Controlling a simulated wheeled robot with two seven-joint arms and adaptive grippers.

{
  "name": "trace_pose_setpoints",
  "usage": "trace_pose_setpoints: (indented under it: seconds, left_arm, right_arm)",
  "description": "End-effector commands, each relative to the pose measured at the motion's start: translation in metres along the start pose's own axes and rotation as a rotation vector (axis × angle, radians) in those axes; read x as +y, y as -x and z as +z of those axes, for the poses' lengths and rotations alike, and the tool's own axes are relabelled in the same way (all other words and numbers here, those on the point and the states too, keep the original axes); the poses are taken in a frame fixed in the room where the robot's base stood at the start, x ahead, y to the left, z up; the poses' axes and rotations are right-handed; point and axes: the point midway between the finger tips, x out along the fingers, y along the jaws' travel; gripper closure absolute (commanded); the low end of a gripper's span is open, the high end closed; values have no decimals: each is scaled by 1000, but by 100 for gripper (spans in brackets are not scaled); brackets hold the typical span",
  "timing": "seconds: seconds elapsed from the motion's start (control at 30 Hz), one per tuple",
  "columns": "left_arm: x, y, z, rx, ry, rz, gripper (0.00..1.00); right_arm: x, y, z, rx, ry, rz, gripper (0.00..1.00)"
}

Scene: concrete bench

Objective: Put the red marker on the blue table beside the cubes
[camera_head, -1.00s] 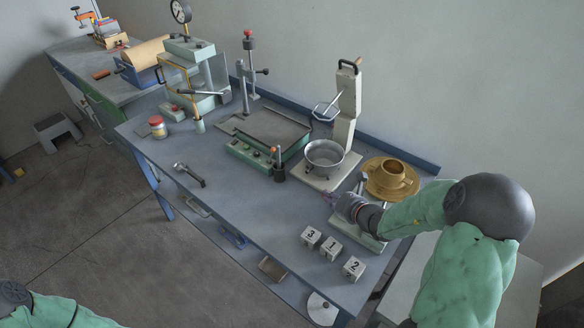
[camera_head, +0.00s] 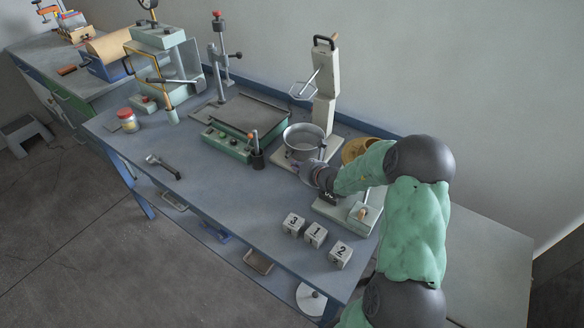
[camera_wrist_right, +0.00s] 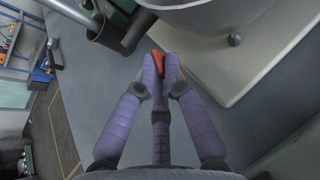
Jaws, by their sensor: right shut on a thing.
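My right gripper (camera_wrist_right: 160,68) is shut on a red thing (camera_wrist_right: 158,61) in the right wrist view. It looks like the red marker, but the purple fingers cover most of it. In the head view the right gripper (camera_head: 297,168) is just in front of the metal pot, over the blue table (camera_head: 222,196); what it holds is not clear there. Three white numbered cubes, 3 (camera_head: 293,224), 1 (camera_head: 315,235) and 2 (camera_head: 340,255), stand in a row near the table's front edge, nearer the camera than the gripper. My left gripper is not in view.
A dark cup (camera_head: 257,160) with an orange-topped item stands left of the gripper. The metal pot (camera_head: 303,140) is behind it; a pale green device (camera_head: 352,212) stands right, near the cubes. A wrench (camera_head: 163,166) lies left. Bare tabletop lies left of the cubes.

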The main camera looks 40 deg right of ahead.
Motion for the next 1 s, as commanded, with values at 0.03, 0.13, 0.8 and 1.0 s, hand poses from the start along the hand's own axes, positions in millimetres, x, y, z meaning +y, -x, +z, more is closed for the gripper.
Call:
trace_pose_setpoints:
  seconds: [0.03, 0.13, 0.8, 1.0]
  left_arm:
    - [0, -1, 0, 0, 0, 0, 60]
    - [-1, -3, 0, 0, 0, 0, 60]
    - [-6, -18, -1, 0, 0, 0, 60]
    - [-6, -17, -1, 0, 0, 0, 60]
  right_arm:
    - [0, -2, 0, -1, 1, 0, 100]
    - [0, -8, 0, 0, 1, 1, 100]
    - [-1, -43, -10, 0, 1, 0, 100]
    - [0, -42, -9, 1, 1, 0, 78]
